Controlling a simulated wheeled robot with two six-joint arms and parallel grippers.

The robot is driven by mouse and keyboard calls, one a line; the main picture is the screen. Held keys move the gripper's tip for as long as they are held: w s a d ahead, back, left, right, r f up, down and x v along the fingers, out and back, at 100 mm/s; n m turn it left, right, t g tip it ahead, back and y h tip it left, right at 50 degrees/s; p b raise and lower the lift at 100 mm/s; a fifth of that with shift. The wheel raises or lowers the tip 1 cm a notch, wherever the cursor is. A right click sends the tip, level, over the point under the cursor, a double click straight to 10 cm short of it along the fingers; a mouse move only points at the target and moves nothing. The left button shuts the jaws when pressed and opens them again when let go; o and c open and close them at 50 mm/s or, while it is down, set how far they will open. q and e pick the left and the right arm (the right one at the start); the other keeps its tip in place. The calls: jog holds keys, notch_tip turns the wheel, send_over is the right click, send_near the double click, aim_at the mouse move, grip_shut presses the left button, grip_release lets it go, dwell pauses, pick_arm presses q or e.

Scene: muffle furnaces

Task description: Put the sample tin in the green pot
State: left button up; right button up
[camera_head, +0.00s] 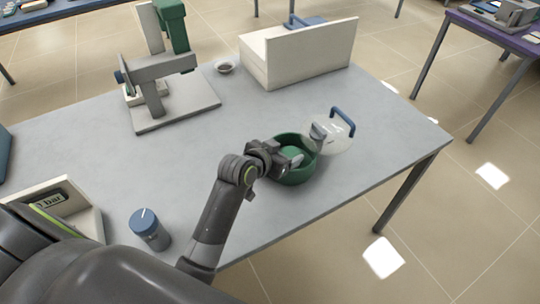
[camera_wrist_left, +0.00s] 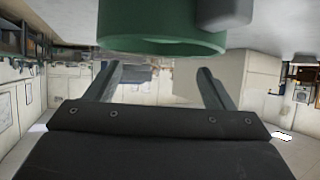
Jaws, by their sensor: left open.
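The green pot (camera_head: 297,172) stands near the front right of the grey table; its round open rim also shows at the top of the left wrist view (camera_wrist_left: 160,45). A clear round lid (camera_head: 330,139) with a blue handle is tilted up at its far right side. My left gripper (camera_head: 292,161) is at the pot's near left side, overlapping its rim in the head view; contact is unclear. In the left wrist view its fingers (camera_wrist_left: 160,85) are apart with nothing between them. A grey cylinder with a blue top (camera_head: 150,230) stands at the front left; I cannot tell whether it is the sample tin.
A grey stand with a green upper part (camera_head: 170,80) is at the back left. A small bowl (camera_head: 224,66) and a cream box (camera_head: 300,53) stand at the back. The table middle is clear.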

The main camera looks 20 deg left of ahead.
pick_arm(q)
jog(key=v, duration=0.6)
jog(key=shift+s, duration=0.35)
jog(key=shift+r, duration=0.15)
